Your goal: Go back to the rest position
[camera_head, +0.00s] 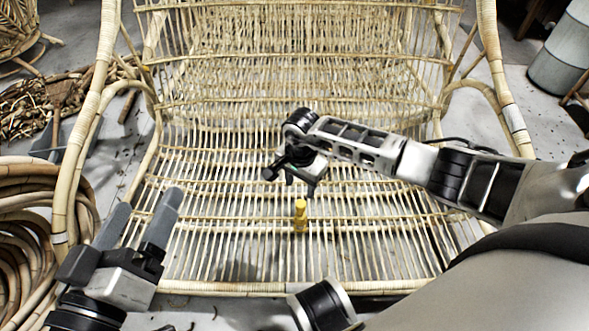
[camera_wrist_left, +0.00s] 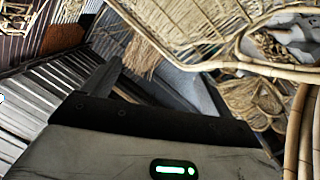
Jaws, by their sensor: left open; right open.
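The rattan chair (camera_head: 200,235) fills the middle of the head view, with its slatted seat and woven back. My left gripper (camera_head: 147,203) is at the lower left of the head view, beside the seat's left edge. Its two grey fingers are apart and nothing shows between them. In the left wrist view the gripper (camera_wrist_left: 155,82) points at rattan work and grey floor. My right gripper (camera_head: 293,180) is over the middle of the seat, fingers apart and partly hidden by its own wrist. A small yellow cylinder (camera_head: 300,215) stands upright just below it in the picture; I see no contact.
Coiled rattan poles (camera_head: 35,215) lie at the left edge. A pile of cut rattan (camera_head: 35,105) lies on the floor behind them. A grey bin (camera_head: 563,55) stands at the back right. The chair's curved arms (camera_head: 100,75) rise on both sides.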

